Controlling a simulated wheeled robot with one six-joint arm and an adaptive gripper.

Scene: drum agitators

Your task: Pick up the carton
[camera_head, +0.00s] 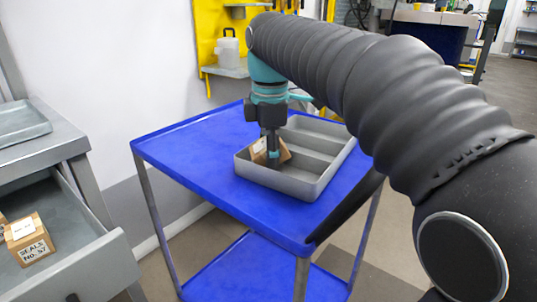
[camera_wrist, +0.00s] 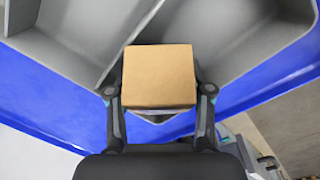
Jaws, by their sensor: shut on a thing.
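A small brown carton (camera_wrist: 158,75) is between the two fingers of my gripper (camera_wrist: 159,102) in the wrist view, with a finger against each side. In the head view my gripper (camera_head: 272,150) points down at the grey divided tray (camera_head: 318,188), and the carton (camera_head: 286,152) shows around the fingers, partly hidden by them. The carton looks slightly tilted and is in or just over the tray's near-left compartment. I cannot tell whether it touches the tray floor.
The tray stands on a blue cart (camera_head: 190,160). At left, an open grey drawer (camera_head: 95,262) holds another carton labelled seals (camera_head: 28,238). A yellow panel (camera_head: 208,30) with a white jug (camera_head: 228,48) stands behind. The cart's left part is clear.

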